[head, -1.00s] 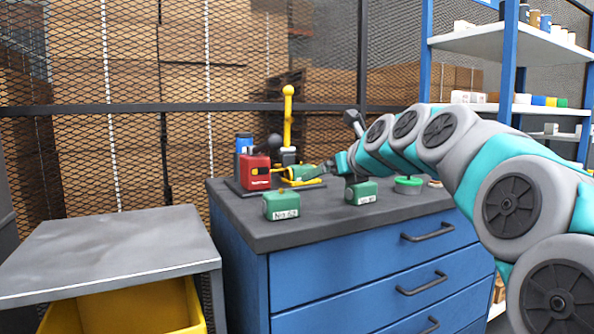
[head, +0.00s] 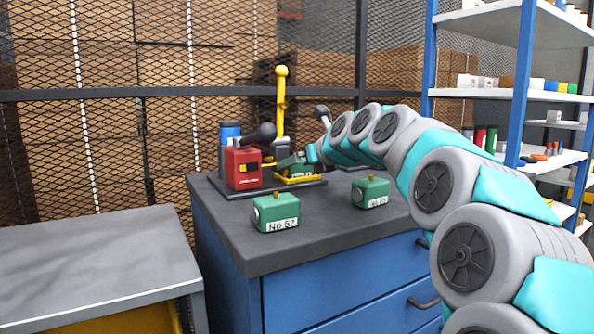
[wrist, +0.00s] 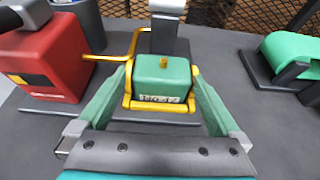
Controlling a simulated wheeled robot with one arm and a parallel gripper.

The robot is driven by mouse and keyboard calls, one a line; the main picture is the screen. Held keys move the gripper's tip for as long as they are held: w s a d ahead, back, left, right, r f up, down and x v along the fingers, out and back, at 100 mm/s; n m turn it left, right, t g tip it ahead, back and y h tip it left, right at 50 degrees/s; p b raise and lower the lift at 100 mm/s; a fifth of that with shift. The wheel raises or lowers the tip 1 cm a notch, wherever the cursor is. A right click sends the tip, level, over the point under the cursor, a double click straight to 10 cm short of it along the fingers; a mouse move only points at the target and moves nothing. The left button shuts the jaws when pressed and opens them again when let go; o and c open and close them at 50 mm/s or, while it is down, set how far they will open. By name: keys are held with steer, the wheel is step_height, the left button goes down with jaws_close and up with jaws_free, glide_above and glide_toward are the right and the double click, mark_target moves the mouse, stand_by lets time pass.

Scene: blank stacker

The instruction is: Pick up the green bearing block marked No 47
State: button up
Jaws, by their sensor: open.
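A green block (wrist: 162,75) with a small gold knob and a pale label sits in a yellow-framed fixture (wrist: 160,106) in the wrist view. Its label is too small to read surely. My gripper (wrist: 163,68) is open, with one green finger on each side of this block; whether they touch it is unclear. In the head view the gripper end is small and partly blends with the fixture. Two more green blocks stand on the dark bench top: one at the front left (head: 276,213), its label possibly No 57, and one at the right (head: 370,193), its label unreadable.
A red box (head: 243,168) with a dark ball-ended part stands left of the fixture. A yellow upright lever (head: 281,105) rises behind it. A green and black thing (wrist: 290,55) stands at the right in the wrist view. The grey table (head: 100,255) at left is bare.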

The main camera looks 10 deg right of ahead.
steer(key=shift+w+a, duration=0.2)
steer(key=shift+w, duration=0.45)
steer(key=x, duration=0.4)
steer(key=shift+w+d+r, duration=0.1)
steer(key=shift+w+r, duration=0.05)
steer(key=shift+w, duration=0.05)
jaws_close()
